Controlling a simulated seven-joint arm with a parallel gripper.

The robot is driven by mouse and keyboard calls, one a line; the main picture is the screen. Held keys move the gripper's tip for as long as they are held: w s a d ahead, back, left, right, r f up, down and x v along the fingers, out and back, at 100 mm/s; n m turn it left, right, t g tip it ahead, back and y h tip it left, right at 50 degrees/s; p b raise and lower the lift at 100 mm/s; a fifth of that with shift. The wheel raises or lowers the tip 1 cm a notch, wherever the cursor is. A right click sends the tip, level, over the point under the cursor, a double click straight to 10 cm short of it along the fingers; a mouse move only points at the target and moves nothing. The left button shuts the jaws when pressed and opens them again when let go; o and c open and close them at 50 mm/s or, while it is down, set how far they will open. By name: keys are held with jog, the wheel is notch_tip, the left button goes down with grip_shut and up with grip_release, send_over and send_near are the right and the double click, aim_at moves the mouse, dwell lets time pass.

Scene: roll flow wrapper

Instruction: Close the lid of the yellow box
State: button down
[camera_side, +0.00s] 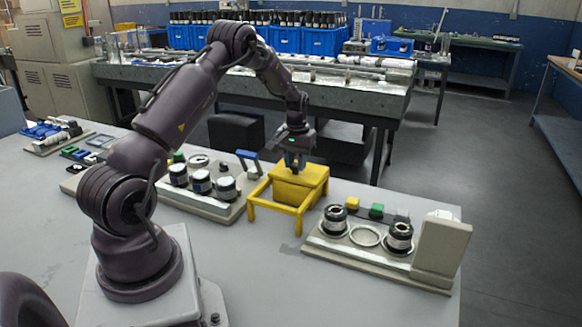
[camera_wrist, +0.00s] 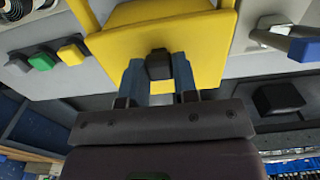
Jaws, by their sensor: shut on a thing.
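The yellow box (camera_side: 292,191) stands on the light table inside a yellow frame (camera_side: 275,211). In the side view its lid (camera_side: 312,173) lies over the box top, but I cannot tell whether it is fully down. In the wrist view the yellow lid (camera_wrist: 205,38) fills the upper middle, with a small black knob (camera_wrist: 159,66) near its edge. My gripper (camera_side: 294,168) is at the lid's edge. In the wrist view my gripper's (camera_wrist: 159,75) two blue-grey fingers stand on either side of the knob and are shut on it. The inside of the box is hidden.
A fixture with black-and-white rolls (camera_side: 399,237) and an upright beige block (camera_side: 441,248) stands to the right. Another holder with several rolls (camera_side: 200,182) and a blue-handled part (camera_side: 248,156) are close on the left. Bare table (camera_side: 300,285) lies in front.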

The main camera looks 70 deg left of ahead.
aim_at(296, 163)
jog(key=shift+w+a+r, duration=0.1)
jog(key=shift+w+a, duration=0.1)
jog(key=shift+a, duration=0.05)
jog(key=c, duration=0.9)
grip_release()
jog(key=shift+d, duration=0.1)
notch_tip(296, 163, up, 13)
jog(key=shift+f, duration=0.1)
jog(key=s+d+r+m+t, duration=0.2)
jog(key=s+d, duration=0.4)
jog(key=d, duration=0.5)
jog(key=s+d+r+m+t, duration=0.2)
jog(key=s+d+r+m, duration=0.2)
jog(key=d, duration=0.7)
jog(key=s+d+r+m+t, duration=0.1)
jog(key=s+d+r+m, duration=0.2)
jog(key=s+d+r, duration=0.2)
jog(key=shift+s+d+r+t, duration=0.15)
jog(key=shift+s+d, duration=0.45)
jog(key=shift+d, duration=0.4)
jog(key=shift+s+d+r+t, duration=0.1)
jog(key=shift+s+d, duration=0.55)
jog(key=shift+d, duration=0.3)
jog(key=shift+s+d+r+t, duration=0.15)
jog(key=shift+s+d, duration=0.45)
jog(key=shift+d, duration=0.4)
